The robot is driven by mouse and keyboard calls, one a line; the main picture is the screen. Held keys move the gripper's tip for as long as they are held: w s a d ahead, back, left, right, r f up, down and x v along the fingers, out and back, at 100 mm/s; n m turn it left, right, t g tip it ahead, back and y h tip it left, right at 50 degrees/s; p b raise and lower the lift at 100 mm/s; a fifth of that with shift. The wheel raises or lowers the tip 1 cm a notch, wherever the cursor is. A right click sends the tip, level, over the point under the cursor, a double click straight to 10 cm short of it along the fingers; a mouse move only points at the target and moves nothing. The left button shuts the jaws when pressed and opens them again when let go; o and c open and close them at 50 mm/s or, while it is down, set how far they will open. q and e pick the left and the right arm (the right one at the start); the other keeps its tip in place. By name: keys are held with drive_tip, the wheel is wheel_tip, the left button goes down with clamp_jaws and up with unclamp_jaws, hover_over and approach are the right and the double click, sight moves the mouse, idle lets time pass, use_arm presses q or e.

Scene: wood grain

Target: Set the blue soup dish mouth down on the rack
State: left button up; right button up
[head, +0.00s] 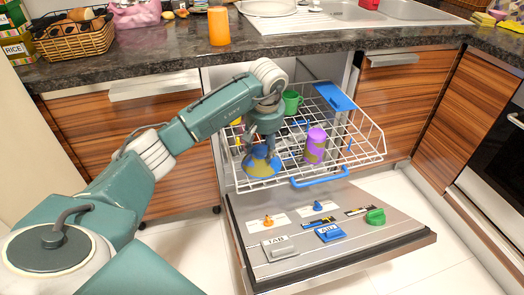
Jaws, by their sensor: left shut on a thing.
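The blue soup dish (262,171), with yellow-brown patches on it, is at the left part of the pulled-out dishwasher rack (355,154). My left gripper (263,149) reaches down from above and is shut on the dish. The gripper hides part of the dish. I cannot tell which way its mouth faces, or whether it touches the rack wires. My right gripper is not in view.
On the rack are a stained purple cup (315,146) right of the dish, a green mug (292,102) behind and a blue flat piece (335,97) at the back right. The open dishwasher door (385,243) lies below. An orange cup (218,27) stands on the counter.

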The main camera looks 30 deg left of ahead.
sight(264, 162)
use_arm(q)
drive_tip(key=shift+f, duration=0.4)
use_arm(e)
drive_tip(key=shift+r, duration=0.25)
use_arm(q)
drive_tip(key=shift+f, duration=0.1)
drive_tip(key=o, duration=1.6)
drive_tip(key=shift+o, duration=0.2)
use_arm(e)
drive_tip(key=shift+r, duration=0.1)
use_arm(q)
drive_tip(key=shift+r, duration=0.4)
drive_tip(key=p+v, duration=0.2)
drive_tip(key=v, duration=0.9)
drive_tip(key=shift+r, duration=0.2)
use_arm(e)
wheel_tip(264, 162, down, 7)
use_arm(q)
drive_tip(key=shift+s+f, duration=0.1)
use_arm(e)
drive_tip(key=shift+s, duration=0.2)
